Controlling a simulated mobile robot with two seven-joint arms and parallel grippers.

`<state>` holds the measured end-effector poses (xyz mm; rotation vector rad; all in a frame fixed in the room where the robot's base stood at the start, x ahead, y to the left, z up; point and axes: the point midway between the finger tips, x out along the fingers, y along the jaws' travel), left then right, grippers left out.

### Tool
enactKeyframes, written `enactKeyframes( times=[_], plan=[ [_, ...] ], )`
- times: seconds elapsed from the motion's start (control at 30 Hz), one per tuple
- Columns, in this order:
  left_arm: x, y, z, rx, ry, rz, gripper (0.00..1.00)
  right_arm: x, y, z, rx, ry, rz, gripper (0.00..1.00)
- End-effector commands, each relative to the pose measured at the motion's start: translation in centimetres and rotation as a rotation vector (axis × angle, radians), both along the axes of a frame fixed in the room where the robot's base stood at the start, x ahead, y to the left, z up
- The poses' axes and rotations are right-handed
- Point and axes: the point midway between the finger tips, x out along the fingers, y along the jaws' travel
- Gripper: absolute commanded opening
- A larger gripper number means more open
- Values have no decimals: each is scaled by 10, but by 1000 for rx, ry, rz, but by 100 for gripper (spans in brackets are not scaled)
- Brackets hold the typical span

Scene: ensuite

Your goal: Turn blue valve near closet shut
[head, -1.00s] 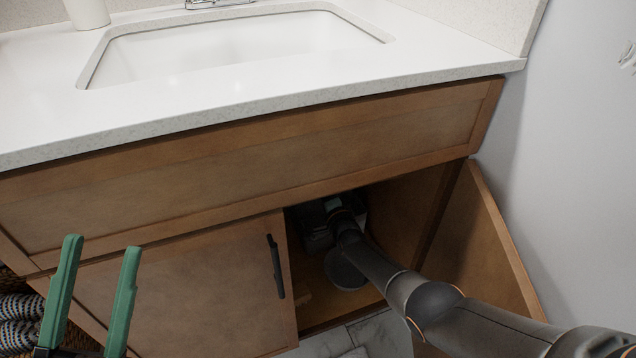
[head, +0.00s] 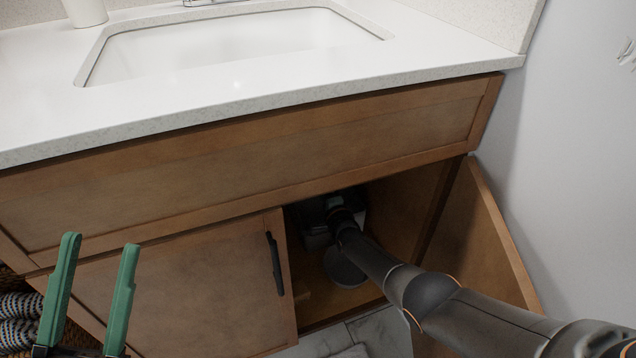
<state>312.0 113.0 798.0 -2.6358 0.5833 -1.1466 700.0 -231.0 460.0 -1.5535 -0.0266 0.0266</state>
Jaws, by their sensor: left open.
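No blue valve shows in the head view; the inside of the cabinet (head: 400,215) under the sink is dark and partly covered by my right arm. My right arm comes in from the lower right and reaches through the open right doorway of the cabinet. Its far end is in shadow inside, and its fingertips cannot be made out. My left gripper (head: 92,295), with two green fingers, is open and empty at the lower left, in front of the closed left door (head: 190,290).
The open right door (head: 485,235) stands close beside my right arm, near the wall (head: 580,150). The left door has a black handle (head: 275,264). Above is a white counter (head: 300,100) with a sink (head: 230,48). A striped woven item (head: 18,318) lies far left.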

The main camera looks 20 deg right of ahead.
Motion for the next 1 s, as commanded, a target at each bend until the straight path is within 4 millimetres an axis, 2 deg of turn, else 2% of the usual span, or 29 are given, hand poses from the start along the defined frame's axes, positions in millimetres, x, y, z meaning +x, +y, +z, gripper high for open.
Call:
enactKeyframes(
  times=[0.03, 0.23, 0.47, 0.63, 1.0],
  plan=[
    [0, 0, 0, 0, 0, 0, 50, 1, 1, 2, 2, -4, 1, 27],
    [0, 0, 0, 1, 0, -1, 50, 0, 0, 1, 0, -2, 0, 49],
    [0, 0, 0, 2, 0, -2, 50, 0, 0, 0, -2, -1, 0, 50],
    [0, 0, 11, -3, 1, -4, 50, -8, 0, 3, -2, 1, 0, 50],
    [-3, 6, 58, -40, -14, -22, 50, -57, -2, 4, -1, 2, 0, 50]
  ],
)
